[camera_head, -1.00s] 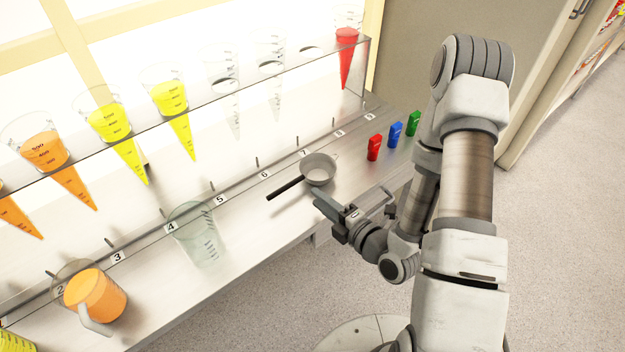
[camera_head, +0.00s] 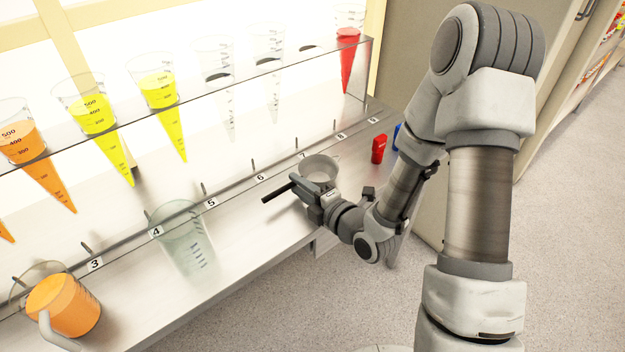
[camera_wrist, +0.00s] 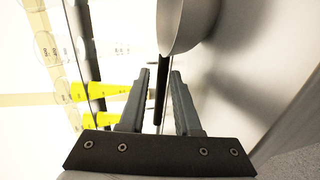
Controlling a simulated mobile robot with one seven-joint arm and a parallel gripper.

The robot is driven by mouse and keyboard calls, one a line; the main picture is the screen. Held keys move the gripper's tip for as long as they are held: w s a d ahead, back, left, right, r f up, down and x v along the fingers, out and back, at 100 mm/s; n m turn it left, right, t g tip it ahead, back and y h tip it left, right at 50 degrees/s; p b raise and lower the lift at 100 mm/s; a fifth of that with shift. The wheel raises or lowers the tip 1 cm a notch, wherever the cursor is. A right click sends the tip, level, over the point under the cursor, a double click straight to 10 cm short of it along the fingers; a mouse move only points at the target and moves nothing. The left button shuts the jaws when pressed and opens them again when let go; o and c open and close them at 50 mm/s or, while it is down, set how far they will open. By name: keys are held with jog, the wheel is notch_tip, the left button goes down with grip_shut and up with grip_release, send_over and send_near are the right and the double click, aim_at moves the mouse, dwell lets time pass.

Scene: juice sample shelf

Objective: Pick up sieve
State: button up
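The sieve (camera_head: 318,166) is a small round grey pan with a dark straight handle (camera_head: 277,193). It rests on the metal shelf between the labels 6 and 8, with the handle pointing left towards the front. My gripper (camera_head: 297,184) is right at the sieve, by the point where the handle meets the bowl, and partly hides it. In the wrist view the gripper (camera_wrist: 160,75) is open. The dark handle (camera_wrist: 160,102) shows between the two fingers, with a gap on each side. The sieve bowl (camera_wrist: 185,25) is beyond the fingertips.
A clear empty jug (camera_head: 183,240) stands near label 4, and a jug of orange juice (camera_head: 62,303) is at the lower left. A glass rack (camera_head: 215,97) with several cones runs above the shelf. A red bottle (camera_head: 378,149) and a partly hidden blue one (camera_head: 398,135) are at the right.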

aim_at(294, 185)
jog(key=b+x, duration=0.1)
jog(key=x, duration=0.3)
jog(key=shift+a+f, duration=0.2)
jog(key=shift+w+a, duration=0.3)
jog(key=shift+w, duration=0.2)
grip_shut()
